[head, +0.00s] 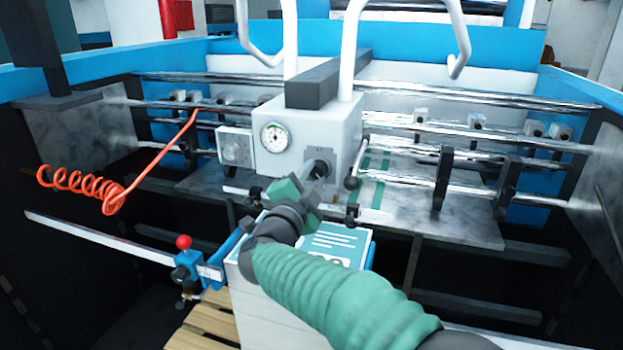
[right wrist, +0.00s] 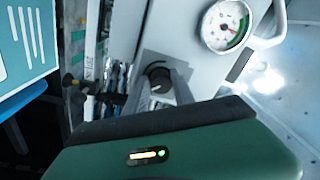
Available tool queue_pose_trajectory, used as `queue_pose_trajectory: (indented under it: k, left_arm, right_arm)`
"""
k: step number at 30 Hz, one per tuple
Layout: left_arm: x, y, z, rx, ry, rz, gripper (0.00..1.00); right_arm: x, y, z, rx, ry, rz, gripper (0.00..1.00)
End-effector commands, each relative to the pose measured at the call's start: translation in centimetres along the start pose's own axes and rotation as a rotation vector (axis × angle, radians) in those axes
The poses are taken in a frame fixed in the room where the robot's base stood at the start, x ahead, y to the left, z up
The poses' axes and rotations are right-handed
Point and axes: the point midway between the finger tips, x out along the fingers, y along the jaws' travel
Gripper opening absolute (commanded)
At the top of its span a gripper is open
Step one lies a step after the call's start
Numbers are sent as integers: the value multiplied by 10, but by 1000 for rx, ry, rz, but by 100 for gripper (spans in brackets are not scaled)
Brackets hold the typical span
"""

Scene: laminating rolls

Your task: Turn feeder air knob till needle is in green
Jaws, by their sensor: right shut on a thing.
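The feeder air knob (right wrist: 158,76) is a dark round knob on a grey plate, seen in the right wrist view between my fingers. My right gripper (head: 318,171) reaches the front of the white feeder box (head: 300,135) and is shut on the knob; its fingers also show in the right wrist view (right wrist: 161,88). In the head view the fingers mostly hide the knob. The round white gauge (head: 274,137) is left of the knob on the box. In the right wrist view the gauge (right wrist: 225,26) shows a green band at one side; the needle's exact place is hard to read. My left gripper is out of view.
A grey dial box (head: 235,147) sits left of the feeder box. An orange coiled hose (head: 85,186) hangs at the left. A paper stack (head: 330,243) lies below my right arm. Chrome bars (head: 480,103) cross behind, and a red-topped lever (head: 184,243) stands lower left.

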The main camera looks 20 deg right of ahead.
Motion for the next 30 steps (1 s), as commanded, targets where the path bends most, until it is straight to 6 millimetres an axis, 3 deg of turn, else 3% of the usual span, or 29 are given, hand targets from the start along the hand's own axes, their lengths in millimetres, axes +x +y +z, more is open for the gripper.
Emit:
queue_pose_trajectory:
  k: [3, 4, 9, 20, 23, 30]
  left_arm:
    - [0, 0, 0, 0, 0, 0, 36]
    - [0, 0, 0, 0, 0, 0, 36]
    - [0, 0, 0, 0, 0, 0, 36]
    - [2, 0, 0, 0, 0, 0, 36]
    - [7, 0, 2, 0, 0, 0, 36]
    - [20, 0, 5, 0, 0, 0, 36]
  right_arm:
    - [0, -1, -2, 1, 5, -2, 0]
    - [0, -1, -2, 0, 5, -2, 31]
    - [0, 0, -1, -1, 3, -1, 52]
    - [-5, 1, 2, -2, -1, 1, 52]
    - [-22, 2, 2, -2, -3, -2, 52]
    - [-92, 3, 3, -1, -3, -3, 52]
